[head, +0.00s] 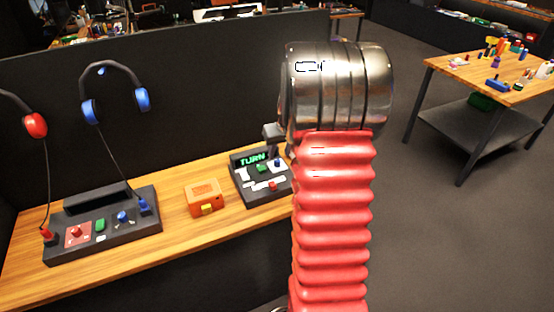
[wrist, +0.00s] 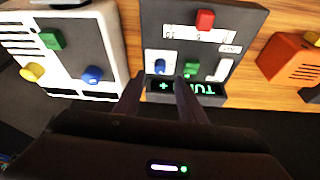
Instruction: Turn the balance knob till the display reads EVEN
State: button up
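A dark panel (head: 252,189) stands on the wooden bench, left of my arm in the head view. Its display (head: 254,160) reads TURN in green; in the wrist view the display (wrist: 208,88) is upside down and partly covered by a finger. The panel carries a blue knob (wrist: 160,66), a green button (wrist: 191,68) and a red knob (wrist: 205,19). Their labels are too small to tell which is the balance knob. My gripper (wrist: 158,80) is open over the panel's display edge, the blue knob showing beyond the gap between its fingertips. I cannot tell whether it touches.
A white device (wrist: 78,55) with green, blue and yellow controls stands beside the panel. An orange box (head: 205,197) stands on its other side. A headphone console (head: 125,236) is further left on the bench. A second table (head: 450,70) stands off to the right.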

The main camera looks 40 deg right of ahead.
aim_at(277, 160)
jog(key=shift+x, duration=2.7)
jog(key=shift+c, duration=0.3)
grip_shut()
jog(key=shift+a, duration=0.1)
